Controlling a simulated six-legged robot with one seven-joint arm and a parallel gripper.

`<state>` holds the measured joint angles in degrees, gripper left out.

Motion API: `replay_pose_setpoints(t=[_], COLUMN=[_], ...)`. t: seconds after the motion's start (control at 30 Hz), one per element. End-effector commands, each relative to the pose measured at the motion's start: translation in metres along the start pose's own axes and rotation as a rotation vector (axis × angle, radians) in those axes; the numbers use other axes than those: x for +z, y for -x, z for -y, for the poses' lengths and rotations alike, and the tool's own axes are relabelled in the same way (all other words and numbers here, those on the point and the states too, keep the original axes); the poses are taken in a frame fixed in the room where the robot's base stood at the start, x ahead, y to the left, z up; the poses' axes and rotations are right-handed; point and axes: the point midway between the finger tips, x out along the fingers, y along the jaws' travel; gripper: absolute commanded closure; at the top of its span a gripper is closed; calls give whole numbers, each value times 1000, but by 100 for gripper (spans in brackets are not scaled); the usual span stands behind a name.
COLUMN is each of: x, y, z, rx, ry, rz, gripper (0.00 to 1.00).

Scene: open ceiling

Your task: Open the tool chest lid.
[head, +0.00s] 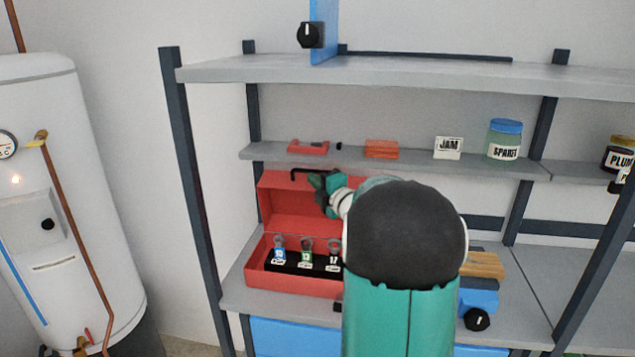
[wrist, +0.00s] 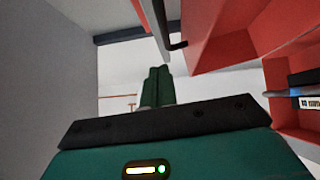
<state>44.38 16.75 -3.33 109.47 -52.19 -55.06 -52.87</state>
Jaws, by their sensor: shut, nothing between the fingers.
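The red tool chest (head: 254,268) stands on the middle shelf in the head view. Its lid (head: 280,207) is raised at the back, so the chest stands open and a black insert with several labelled sockets (head: 306,247) shows inside. A black bar handle (head: 305,171) is on the lid's upper edge. My gripper (head: 318,181) is beside the handle, in front of the lid's top. In the wrist view its green fingers (wrist: 158,78) are together and empty, just left of the handle (wrist: 172,38) and the red lid (wrist: 225,50). My arm hides the chest's right end.
An upper shelf (head: 420,72) runs above, and a narrow back shelf (head: 470,163) holds a JAM box (head: 447,148) and a jar (head: 504,139). A dark post (head: 190,190) stands left of the chest. A white boiler (head: 75,190) is farther left.

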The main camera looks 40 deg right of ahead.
Motion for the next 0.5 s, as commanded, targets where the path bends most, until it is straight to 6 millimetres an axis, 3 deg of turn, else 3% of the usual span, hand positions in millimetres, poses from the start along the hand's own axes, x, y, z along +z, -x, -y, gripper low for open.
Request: replay_pose_setpoints(t=[0.03,0.5], x=[-2,0], y=[-2,82], z=[2,-6], rx=[-2,-1], ry=[-2,-1], rz=[-3,-2], gripper=[100,100])
